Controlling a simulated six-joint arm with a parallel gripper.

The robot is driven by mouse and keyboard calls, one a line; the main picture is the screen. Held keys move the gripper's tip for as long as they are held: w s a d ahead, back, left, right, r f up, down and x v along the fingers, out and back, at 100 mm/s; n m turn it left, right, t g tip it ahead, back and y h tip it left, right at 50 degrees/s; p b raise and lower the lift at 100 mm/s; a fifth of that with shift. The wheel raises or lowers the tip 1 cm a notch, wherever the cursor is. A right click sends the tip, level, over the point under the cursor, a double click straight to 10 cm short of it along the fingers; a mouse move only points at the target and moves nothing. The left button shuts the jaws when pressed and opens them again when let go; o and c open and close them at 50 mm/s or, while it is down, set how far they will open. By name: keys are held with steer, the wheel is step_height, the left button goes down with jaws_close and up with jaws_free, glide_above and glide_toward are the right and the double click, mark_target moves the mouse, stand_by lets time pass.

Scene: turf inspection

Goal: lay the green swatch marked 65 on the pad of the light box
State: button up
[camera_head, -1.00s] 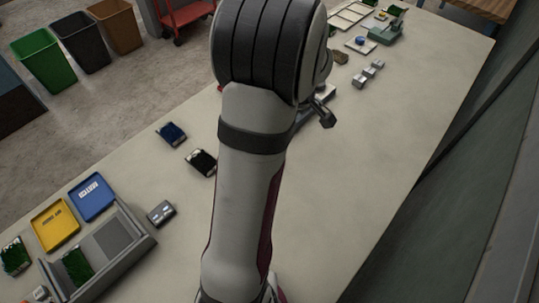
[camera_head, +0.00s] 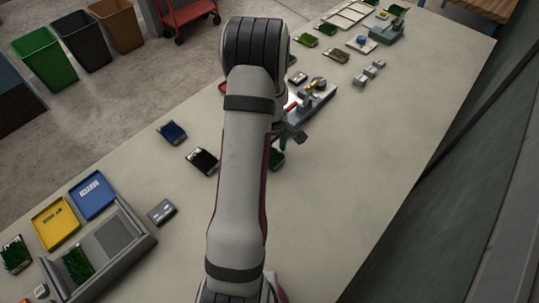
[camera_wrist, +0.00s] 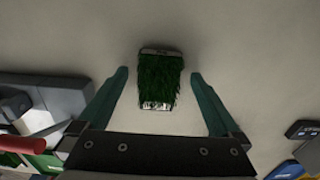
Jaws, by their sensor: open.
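A green turf swatch (camera_wrist: 160,80) lies on the bench between the fingers of my gripper (camera_wrist: 159,73) in the wrist view, with bare bench on both sides of it. Its pale label strip is too small to read. In the head view a green swatch (camera_head: 277,158) shows beside my arm, partly hidden by it.
Blue (camera_head: 92,196) and yellow (camera_head: 55,222) trays stand beyond the light box. A grey instrument (camera_head: 315,102) stands past my gripper. The bench's right side is clear.

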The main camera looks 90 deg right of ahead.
steer(key=c, duration=1.5)
steer(key=shift+r, duration=0.45)
step_height(320, 180, up, 3)
steer(key=shift+d+f, duration=0.1)
steer(key=shift+f, duration=0.05)
steer(key=s+a+r, duration=0.7)
steer(key=s+a, duration=0.1)
steer(key=s, duration=0.1)
steer(key=w+a+r, duration=0.1)
steer(key=w+a, duration=0.1)
steer(key=w, duration=2.7)
steer(key=w+a+f, duration=0.2)
steer(key=w+a, duration=0.2)
steer(key=w, duration=0.2)
steer(key=w+a+f, duration=0.2)
steer(key=w+a, duration=0.3)
steer(key=w, duration=0.2)
steer(key=w+a+f, duration=0.2)
steer(key=w+a, duration=0.3)
steer(key=w, duration=0.1)
steer(key=shift+w+f, duration=0.2)
steer(key=shift+f, duration=0.2)
step_height(320, 180, down, 3)
steer(key=shift+a+f, duration=0.1)
steer(key=shift+w+f, duration=0.1)
steer(key=shift+f, duration=0.35)
